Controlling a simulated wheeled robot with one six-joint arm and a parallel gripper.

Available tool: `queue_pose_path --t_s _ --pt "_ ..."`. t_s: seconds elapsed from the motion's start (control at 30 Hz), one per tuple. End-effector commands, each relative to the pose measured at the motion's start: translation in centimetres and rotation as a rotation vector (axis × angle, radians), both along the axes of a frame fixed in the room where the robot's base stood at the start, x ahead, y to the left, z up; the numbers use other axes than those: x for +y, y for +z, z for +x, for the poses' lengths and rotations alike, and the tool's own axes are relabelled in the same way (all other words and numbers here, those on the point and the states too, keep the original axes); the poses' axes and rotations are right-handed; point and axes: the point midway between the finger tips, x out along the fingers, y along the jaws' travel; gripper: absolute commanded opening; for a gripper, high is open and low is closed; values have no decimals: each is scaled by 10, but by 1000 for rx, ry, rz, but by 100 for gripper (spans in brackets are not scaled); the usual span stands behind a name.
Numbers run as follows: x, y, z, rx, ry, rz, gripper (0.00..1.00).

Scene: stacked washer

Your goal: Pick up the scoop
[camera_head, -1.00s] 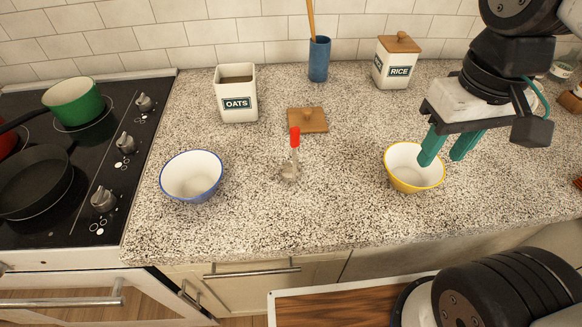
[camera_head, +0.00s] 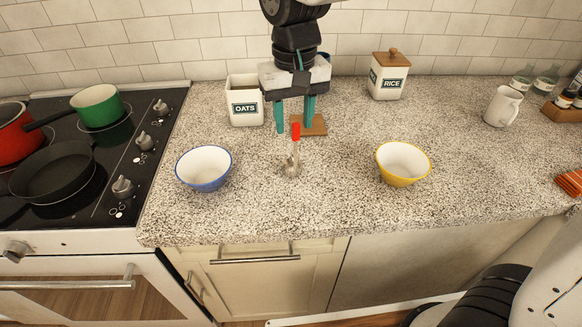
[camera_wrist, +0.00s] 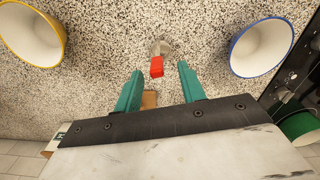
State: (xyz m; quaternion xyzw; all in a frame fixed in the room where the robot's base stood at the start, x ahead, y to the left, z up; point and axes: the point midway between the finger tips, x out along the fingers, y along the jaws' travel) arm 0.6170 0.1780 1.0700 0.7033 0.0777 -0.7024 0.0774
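The scoop (camera_head: 291,166) has a metal bowl and a red-tipped handle (camera_head: 296,132). It is on the speckled counter between the blue-rimmed bowl and the yellow-rimmed bowl. My gripper (camera_head: 295,130) is open, with its two teal fingers apart and nothing between them in its grip. In the head view the fingers are on either side of the red handle end. In the wrist view the scoop's red end (camera_wrist: 157,67) shows between and just beyond the open fingertips (camera_wrist: 160,73). I cannot tell the exact height gap.
A blue-rimmed bowl (camera_head: 204,168) stands left, a yellow-rimmed bowl (camera_head: 403,164) right. The open oats canister (camera_head: 246,110) and a wooden lid (camera_head: 318,127) are close to my gripper. The rice canister (camera_head: 388,82) stands back right. The stove with pans is at left.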

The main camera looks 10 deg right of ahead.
Motion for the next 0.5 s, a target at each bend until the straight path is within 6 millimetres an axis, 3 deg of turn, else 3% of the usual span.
queue_pose_path --t_s 0.3,0.5 --pt "-3 -45 -2 4 2 -2 40" --pt "-4 -52 -1 1 0 0 40"
